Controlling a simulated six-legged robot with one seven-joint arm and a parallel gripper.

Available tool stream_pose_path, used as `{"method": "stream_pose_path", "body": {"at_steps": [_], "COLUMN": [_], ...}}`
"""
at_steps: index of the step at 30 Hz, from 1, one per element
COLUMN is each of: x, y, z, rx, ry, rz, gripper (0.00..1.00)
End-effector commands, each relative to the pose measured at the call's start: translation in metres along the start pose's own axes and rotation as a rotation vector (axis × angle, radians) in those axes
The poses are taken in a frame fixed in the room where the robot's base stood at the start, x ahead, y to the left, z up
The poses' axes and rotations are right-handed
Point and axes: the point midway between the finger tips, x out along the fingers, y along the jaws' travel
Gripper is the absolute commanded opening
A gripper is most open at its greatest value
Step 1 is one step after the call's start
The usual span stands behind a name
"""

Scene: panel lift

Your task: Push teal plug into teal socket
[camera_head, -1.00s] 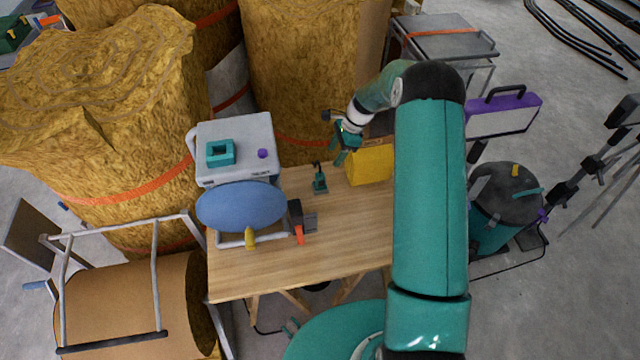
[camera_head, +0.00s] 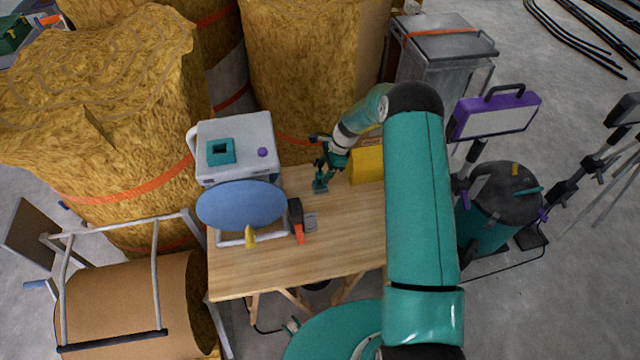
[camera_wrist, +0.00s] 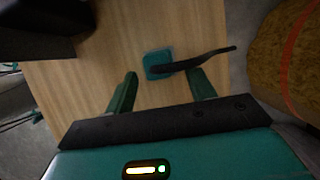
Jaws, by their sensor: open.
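The teal plug (camera_head: 320,186) stands on the wooden table, near its back edge. In the wrist view the teal plug (camera_wrist: 157,64) has a black cable or stem reaching right, and it lies just beyond my fingertips, between their lines. My gripper (camera_head: 326,168) is above the plug, fingers pointing down; in the wrist view my gripper (camera_wrist: 165,80) is open with nothing between the fingers. The teal socket (camera_head: 221,152) is a square block with a dark opening, on top of the grey-white box (camera_head: 250,130) at the table's back left. Whether a finger touches the plug is unclear.
A yellow box (camera_head: 367,165) stands close right of the plug. A blue oval panel (camera_head: 242,206) and a black-and-orange tool (camera_head: 298,220) are left of it on the wooden table (camera_head: 340,250). Tall straw-like bales (camera_head: 300,75) stand behind. The table's front is clear.

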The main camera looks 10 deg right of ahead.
Motion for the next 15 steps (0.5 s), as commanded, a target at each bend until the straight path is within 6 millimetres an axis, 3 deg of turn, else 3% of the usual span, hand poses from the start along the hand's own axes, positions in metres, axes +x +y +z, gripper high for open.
{"method": "stream_pose_path", "body": {"at_steps": [6, 15], "x": [0.035, 0.041], "y": [0.003, 0.003], "z": [0.002, 0.002], "rx": [0.001, 0.0], "ry": [-0.002, 0.0], "rz": [0.003, 0.0], "gripper": [0.55, 0.55]}}
